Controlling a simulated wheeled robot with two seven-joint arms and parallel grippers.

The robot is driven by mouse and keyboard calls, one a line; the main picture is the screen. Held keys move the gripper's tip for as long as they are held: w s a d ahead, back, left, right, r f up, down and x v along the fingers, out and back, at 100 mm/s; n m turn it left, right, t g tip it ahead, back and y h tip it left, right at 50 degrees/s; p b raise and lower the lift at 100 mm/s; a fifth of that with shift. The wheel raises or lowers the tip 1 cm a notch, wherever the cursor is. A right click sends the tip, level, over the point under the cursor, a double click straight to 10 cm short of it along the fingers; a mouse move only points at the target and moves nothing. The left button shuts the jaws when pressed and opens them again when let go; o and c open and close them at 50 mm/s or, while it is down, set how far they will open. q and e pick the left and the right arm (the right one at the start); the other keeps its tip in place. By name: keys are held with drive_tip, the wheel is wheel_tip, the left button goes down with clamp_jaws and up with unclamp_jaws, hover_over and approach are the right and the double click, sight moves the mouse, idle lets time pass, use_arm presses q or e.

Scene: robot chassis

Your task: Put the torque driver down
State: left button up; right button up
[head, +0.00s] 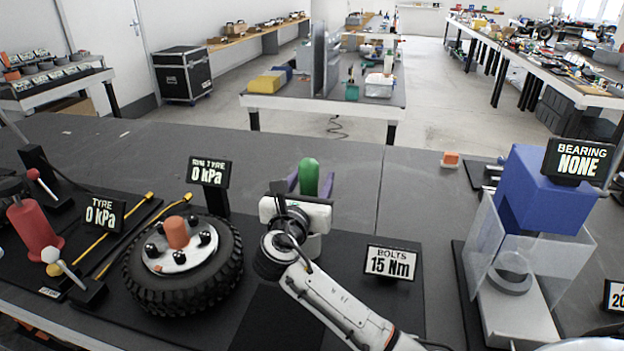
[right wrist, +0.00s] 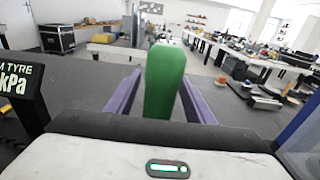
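The torque driver (head: 309,177) shows as an upright green rounded handle at the middle of the head view. My right gripper (head: 310,183) reaches forward with its purple fingers on both sides of the handle and looks shut on it. The handle also fills the middle of the right wrist view (right wrist: 165,80), standing up between the fingers (right wrist: 161,100). The driver's lower part is hidden behind the gripper body, so I cannot tell whether it touches the table. My left gripper is out of view.
A display reading 15 Nm (head: 391,262) stands just right of my right forearm. A wheel with a black tyre (head: 222,258) lies to the left. A blue block in a clear-walled fixture (head: 545,190) stands at the right. The grey table behind the driver (head: 350,160) is mostly bare.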

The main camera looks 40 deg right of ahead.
drive_tip(key=shift+r, duration=0.1)
drive_tip(key=v, duration=1.2)
